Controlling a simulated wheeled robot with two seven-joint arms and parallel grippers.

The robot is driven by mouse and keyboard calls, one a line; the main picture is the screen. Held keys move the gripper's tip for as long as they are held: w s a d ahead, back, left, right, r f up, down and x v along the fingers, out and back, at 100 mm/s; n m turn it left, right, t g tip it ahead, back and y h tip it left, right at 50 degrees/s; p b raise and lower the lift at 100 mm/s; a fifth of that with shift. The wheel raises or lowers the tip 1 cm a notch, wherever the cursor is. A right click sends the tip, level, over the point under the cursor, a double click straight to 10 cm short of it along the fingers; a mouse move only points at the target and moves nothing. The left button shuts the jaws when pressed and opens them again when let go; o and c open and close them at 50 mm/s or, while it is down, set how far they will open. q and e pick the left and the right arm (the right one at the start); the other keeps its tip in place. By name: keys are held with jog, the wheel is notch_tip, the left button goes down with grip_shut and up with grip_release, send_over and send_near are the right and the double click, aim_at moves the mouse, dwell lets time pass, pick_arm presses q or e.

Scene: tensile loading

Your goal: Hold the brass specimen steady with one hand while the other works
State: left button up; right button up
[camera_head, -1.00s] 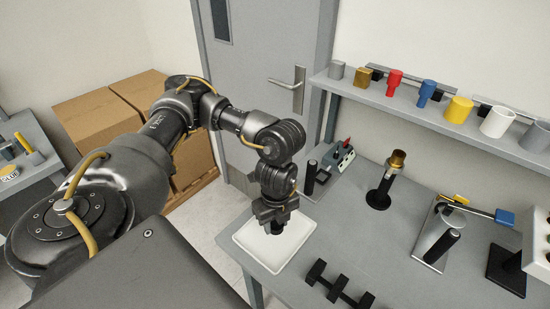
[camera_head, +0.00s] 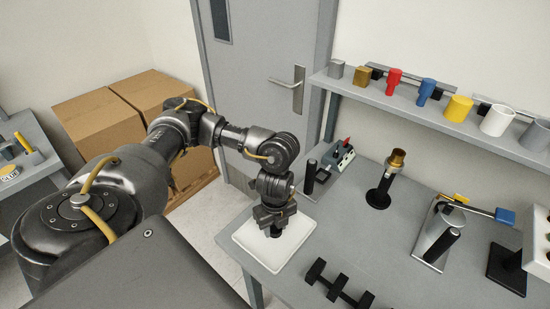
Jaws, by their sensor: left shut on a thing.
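My left gripper (camera_head: 275,232) points down low over the white tray (camera_head: 246,246) at the table's near left. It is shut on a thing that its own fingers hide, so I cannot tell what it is. A brass-coloured cup-like piece (camera_head: 397,157) tops a dark upright stand (camera_head: 380,194) at the middle of the table, apart from the gripper. A brass-coloured block (camera_head: 361,75) sits on the wall shelf. I cannot tell which, if either, is the task's specimen. My right gripper is out of view.
A black rack (camera_head: 338,285) lies right of the tray. A small device with a red knob (camera_head: 340,156) and a dark cylinder (camera_head: 310,177) stand behind the tray. A metal fixture (camera_head: 438,238) is at right. Several coloured pieces line the shelf (camera_head: 415,104).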

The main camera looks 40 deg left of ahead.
aim_at(274, 228)
pick_arm(q)
jog(key=o, duration=1.1)
jog(key=shift+f, duration=0.1)
jog(key=shift+r, duration=0.65)
notch_tip(274, 228, up, 11)
jog(key=shift+p, duration=0.3)
jog(key=shift+s, duration=0.1)
